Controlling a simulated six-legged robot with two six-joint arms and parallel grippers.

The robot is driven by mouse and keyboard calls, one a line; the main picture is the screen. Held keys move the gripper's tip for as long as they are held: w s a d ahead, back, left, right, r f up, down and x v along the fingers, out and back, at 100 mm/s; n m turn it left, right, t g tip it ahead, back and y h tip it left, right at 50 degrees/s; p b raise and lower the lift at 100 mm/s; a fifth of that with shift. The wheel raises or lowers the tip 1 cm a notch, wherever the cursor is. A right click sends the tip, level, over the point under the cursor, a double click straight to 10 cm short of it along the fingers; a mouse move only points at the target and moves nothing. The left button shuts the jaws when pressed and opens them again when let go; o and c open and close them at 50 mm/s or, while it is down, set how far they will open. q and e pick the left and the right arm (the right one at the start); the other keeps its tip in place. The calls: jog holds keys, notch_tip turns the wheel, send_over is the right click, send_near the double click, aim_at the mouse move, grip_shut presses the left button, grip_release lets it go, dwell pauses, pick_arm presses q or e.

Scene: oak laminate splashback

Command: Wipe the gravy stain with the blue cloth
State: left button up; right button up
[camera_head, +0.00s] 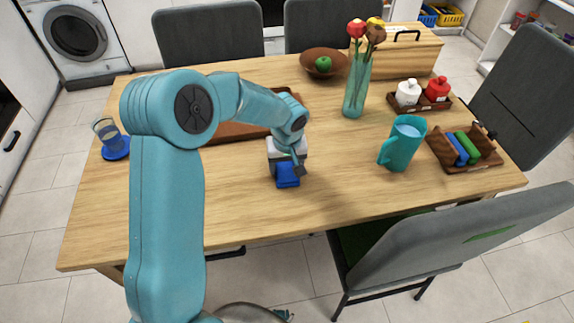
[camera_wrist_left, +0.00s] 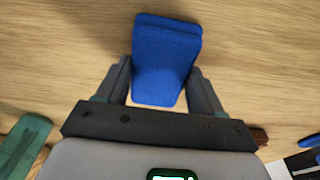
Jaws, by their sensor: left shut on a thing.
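The blue cloth (camera_head: 287,180) is a small, thick, folded pad at the near middle of the wooden table. My left gripper (camera_head: 289,164) points down over it and is shut on it. In the left wrist view the cloth (camera_wrist_left: 166,50) sits between the two fingers of the left gripper (camera_wrist_left: 162,84), its far part reaching beyond the fingertips. It is at or just above the tabletop; I cannot tell if it touches. I see no gravy stain in either view; the arm, gripper and cloth hide part of the table. My right gripper is not in view.
A teal pitcher (camera_head: 403,145), a rack with blue and green items (camera_head: 464,150) and a vase of flowers (camera_head: 357,85) stand to the right. A brown tray (camera_head: 232,130) lies behind my arm. A glass on a blue saucer (camera_head: 116,152) is at left. The near table edge is clear.

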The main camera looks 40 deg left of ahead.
pick_arm(q)
jog(key=shift+s+a+f, duration=0.1)
jog(key=shift+s+a, duration=0.25)
jog(key=shift+s, duration=0.1)
jog(key=shift+a+r+p, duration=0.1)
jog(key=shift+r+p, duration=0.2)
jog(key=shift+r, duration=1)
jog(key=shift+w+p, duration=0.1)
jog(key=shift+p, duration=0.2)
jog(key=shift+d+r, duration=0.2)
jog(key=shift+r, duration=0.15)
jog(key=shift+a+r+p, duration=0.1)
jog(key=shift+r+p, duration=0.55)
jog(key=shift+r, duration=0.1)
jog(key=shift+r+p, duration=0.45)
jog(key=shift+r, duration=0.3)
jog(key=shift+r+p, duration=0.6)
jog(key=shift+r, duration=0.35)
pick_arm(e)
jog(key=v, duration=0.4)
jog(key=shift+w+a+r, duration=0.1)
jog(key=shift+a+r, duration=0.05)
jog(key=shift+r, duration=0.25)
